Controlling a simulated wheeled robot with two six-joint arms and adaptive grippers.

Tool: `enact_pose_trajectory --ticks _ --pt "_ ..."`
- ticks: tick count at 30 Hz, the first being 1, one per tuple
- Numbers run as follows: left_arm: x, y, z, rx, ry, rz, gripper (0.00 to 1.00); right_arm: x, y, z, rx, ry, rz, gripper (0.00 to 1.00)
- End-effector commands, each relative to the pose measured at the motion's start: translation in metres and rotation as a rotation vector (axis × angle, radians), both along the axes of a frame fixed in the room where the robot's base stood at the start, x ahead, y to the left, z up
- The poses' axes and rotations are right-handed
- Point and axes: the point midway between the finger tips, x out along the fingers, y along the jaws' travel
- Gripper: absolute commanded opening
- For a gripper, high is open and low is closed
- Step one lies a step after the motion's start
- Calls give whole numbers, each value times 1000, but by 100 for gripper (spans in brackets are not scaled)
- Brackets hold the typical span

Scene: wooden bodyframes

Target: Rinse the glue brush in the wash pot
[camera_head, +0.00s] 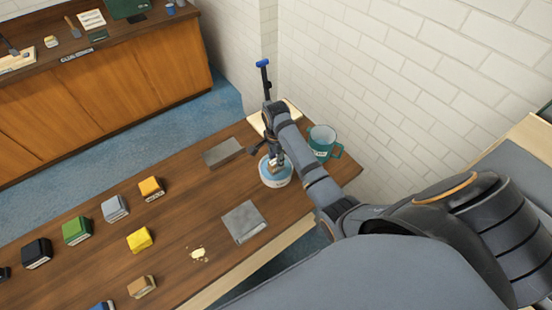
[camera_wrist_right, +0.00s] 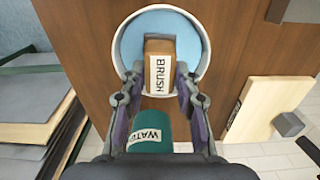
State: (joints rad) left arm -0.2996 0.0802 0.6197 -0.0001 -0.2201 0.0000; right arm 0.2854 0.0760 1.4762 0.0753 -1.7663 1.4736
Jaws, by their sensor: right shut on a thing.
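My right gripper (camera_head: 274,157) is low over the wash pot, fingers pointing down. It is shut on the brown brush (camera_wrist_right: 159,75), whose white label reads BRUSH. The wash pot is round and white (camera_head: 276,182) with a pale blue inside (camera_wrist_right: 131,42), standing near the table's far right end. In the right wrist view the brush lies within the pot's round opening. Its lower end is hidden, so I cannot tell how deep it reaches. My left gripper is not in view.
A teal mug (camera_head: 321,143), labelled WATER in the wrist view (camera_wrist_right: 150,134), stands just right of the pot. Grey slabs (camera_head: 243,221) (camera_head: 222,152) lie nearby. Several coloured blocks (camera_head: 139,240) sit farther left. The brick wall (camera_head: 400,100) is close on the right.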

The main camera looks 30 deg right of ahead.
Motion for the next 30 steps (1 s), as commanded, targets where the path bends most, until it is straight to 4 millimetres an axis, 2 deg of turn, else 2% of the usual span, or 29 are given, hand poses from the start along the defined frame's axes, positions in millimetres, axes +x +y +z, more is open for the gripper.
enact_pose_trajectory --ticks 18,23,30 --pt "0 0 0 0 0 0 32 2 -1 59 -1 -6 -1 6" --pt "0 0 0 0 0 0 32 1 -1 68 -2 -5 0 6" --pt "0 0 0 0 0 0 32 1 0 68 -2 -5 0 6"
